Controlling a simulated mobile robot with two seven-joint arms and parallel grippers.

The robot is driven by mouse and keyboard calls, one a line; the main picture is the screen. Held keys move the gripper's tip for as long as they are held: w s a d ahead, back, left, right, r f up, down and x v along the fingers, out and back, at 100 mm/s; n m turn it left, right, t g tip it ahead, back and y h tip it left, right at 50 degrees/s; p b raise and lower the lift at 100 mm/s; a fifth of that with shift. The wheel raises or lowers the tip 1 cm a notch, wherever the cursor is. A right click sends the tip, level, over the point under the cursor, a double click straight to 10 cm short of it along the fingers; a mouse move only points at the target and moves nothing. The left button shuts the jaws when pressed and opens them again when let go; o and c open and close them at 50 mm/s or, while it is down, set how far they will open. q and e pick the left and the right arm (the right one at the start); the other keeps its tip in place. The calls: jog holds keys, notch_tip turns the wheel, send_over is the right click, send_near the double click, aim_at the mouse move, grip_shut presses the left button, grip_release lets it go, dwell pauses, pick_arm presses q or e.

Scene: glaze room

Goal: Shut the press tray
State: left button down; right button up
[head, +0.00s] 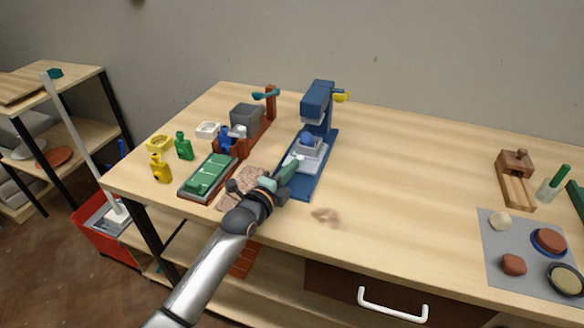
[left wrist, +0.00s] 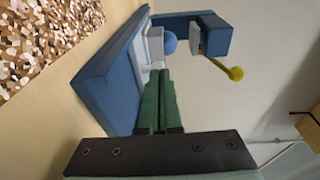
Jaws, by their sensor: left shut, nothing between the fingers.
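The blue press (head: 319,105) stands on the table with its long base running towards me; it also shows in the left wrist view (left wrist: 108,70). Its pale grey tray (head: 318,151) sits on the base under and in front of the press head, with a blue ball (head: 307,139) on top. In the left wrist view the tray (left wrist: 154,45) and ball lie just past the fingertips. My left gripper (head: 292,168) is shut and empty, its green fingers at the tray's near side. The fingertips (left wrist: 159,74) look close to or touching the tray; I cannot tell which. My right gripper is not in view.
A speckled mat (head: 232,201) and a green-topped tray (head: 207,176) lie left of the press. Yellow and green figures (head: 160,168) stand further left. A yellow-knobbed lever (head: 342,97) sticks out right of the press.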

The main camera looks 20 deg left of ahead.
pick_arm(q)
jog(key=shift+w, duration=0.2)
jog(key=b+x, duration=0.2)
jog(key=x, duration=0.1)
jog(key=shift+w+a, duration=0.2)
jog(key=shift+w, duration=0.05)
jog(key=shift+r, duration=0.35)
jog(key=shift+a+r, duration=0.1)
